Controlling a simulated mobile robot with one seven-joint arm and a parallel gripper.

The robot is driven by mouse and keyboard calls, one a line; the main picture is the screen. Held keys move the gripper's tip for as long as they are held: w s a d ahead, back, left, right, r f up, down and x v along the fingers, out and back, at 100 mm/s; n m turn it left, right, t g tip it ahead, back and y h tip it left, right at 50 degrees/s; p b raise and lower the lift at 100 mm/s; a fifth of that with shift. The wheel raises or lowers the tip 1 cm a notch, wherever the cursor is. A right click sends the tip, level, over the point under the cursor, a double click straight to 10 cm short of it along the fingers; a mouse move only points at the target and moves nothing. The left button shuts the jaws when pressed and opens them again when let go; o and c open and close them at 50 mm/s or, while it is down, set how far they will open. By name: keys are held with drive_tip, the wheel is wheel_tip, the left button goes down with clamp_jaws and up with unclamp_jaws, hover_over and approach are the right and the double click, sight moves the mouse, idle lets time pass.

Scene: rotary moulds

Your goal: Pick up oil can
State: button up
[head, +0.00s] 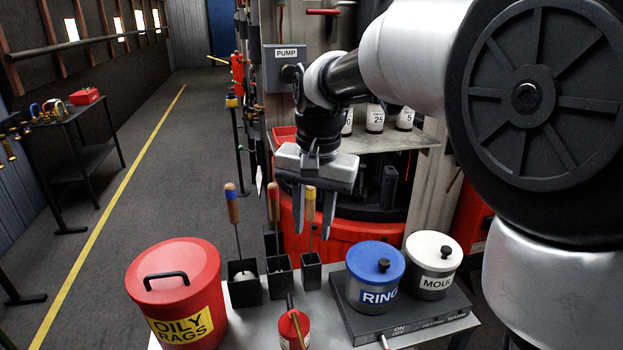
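A small red can with a thin spout and a pale label, which looks like the oil can (291,328), stands at the front edge of the bench top (245,328). Its lower part is cut off by the bottom of the picture. My gripper (313,228) points down above the back of the bench, with its two fingers apart. It is behind and above the can, not touching it. A wooden-handled tool (310,204) shows between the fingers; I cannot tell how near it is in depth.
Black square holders (244,290) with upright wooden-handled tools stand behind the can. A red OILY RAGS bin (170,283) is at left. A blue-lidded RING pot (375,270) and a white-lidded MOULD pot (433,260) sit on a dark warmer (402,322) at right.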

drive_tip(key=w+a+f+g+b, duration=0.1)
drive_tip(key=w+a+f, duration=0.2)
drive_tip(key=a+f, duration=0.4)
hover_over(288, 295)
drive_tip(key=w, duration=0.1)
wheel_tip(288, 295, down, 11)
drive_tip(key=shift+m+h, duration=0.3)
drive_tip(key=shift+m, duration=0.1)
drive_tip(key=shift+f+b, duration=0.65)
drive_tip(key=shift+f, duration=2.25)
clamp_jaws()
drive_tip(key=shift+r, duration=0.1)
